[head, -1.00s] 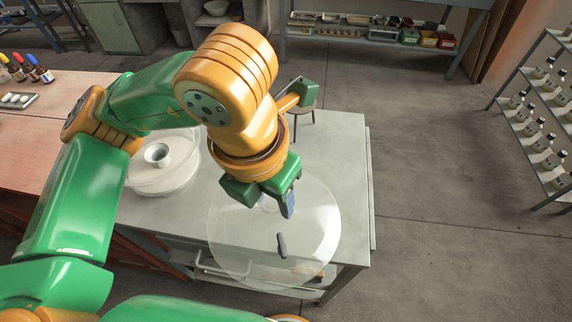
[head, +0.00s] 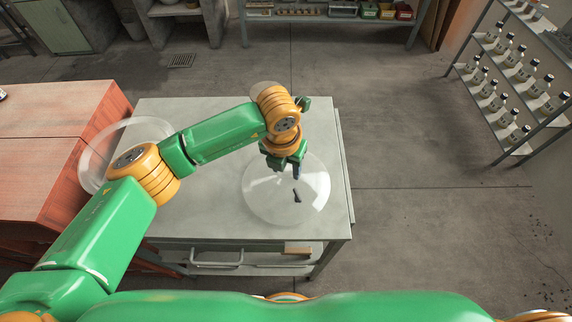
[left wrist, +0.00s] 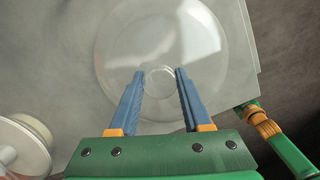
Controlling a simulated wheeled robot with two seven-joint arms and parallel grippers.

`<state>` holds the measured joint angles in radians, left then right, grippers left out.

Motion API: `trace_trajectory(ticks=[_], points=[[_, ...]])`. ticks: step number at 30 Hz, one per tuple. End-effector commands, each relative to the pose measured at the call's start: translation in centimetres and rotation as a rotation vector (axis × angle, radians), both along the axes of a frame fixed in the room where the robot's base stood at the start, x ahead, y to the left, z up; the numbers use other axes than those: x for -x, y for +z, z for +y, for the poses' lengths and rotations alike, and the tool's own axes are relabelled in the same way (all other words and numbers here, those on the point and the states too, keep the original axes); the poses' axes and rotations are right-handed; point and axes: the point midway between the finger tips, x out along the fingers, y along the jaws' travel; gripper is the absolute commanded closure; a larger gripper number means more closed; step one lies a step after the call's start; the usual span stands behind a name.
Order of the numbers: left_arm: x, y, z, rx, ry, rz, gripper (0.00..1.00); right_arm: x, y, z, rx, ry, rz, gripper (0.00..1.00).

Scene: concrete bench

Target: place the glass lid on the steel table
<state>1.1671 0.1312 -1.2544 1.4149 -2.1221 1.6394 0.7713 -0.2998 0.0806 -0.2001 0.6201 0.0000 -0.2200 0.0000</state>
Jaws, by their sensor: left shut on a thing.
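The glass lid (head: 268,205) is a clear round disc over the front right part of the steel table (head: 210,205). In the left wrist view the lid (left wrist: 120,50) fills the upper middle, with its round knob (left wrist: 158,82) between the blue fingertips. My left gripper (head: 296,172) is shut on the lid from above; the gripper also shows in the left wrist view (left wrist: 160,76). The lid looks roughly level. I cannot tell whether it touches the tabletop. A small dark streak shows through or on the glass. My right gripper is not in view.
A clear round glass piece (head: 98,165) stands at the table's left side, partly behind my left arm. A red-brown wooden bench (head: 45,140) adjoins on the left. A bottle shelf (head: 500,90) stands far right. The tabletop's front left is clear.

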Motion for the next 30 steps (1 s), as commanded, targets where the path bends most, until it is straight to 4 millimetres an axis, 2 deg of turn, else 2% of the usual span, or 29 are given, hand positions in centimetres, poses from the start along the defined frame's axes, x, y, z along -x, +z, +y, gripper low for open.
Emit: trace_trajectory(ticks=[5, 6, 9, 17, 21, 26, 30], points=[[0.0, -0.3, 0.0, 0.0, 0.0, -0.001, 1.0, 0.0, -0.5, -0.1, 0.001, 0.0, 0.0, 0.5], [0.0, -0.3, 0.0, 0.0, 0.0, 0.0, 0.44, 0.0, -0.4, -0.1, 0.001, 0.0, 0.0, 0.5], [0.0, -0.2, 0.0, 0.0, 0.0, 0.0, 0.22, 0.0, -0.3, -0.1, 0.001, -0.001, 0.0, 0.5], [0.0, -0.2, 0.0, 0.001, 0.0, 0.0, 0.22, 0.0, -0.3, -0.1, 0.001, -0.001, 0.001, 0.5], [0.0, 0.8, 0.0, 0.002, 0.0, -0.001, 0.22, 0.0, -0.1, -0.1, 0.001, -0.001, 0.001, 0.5], [0.5, 4.2, 0.2, 0.002, 0.0, -0.006, 0.22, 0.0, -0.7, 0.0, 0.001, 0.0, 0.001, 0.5], [1.0, 8.0, 0.4, 0.003, 0.0, -0.006, 0.22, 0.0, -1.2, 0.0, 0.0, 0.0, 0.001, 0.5]])
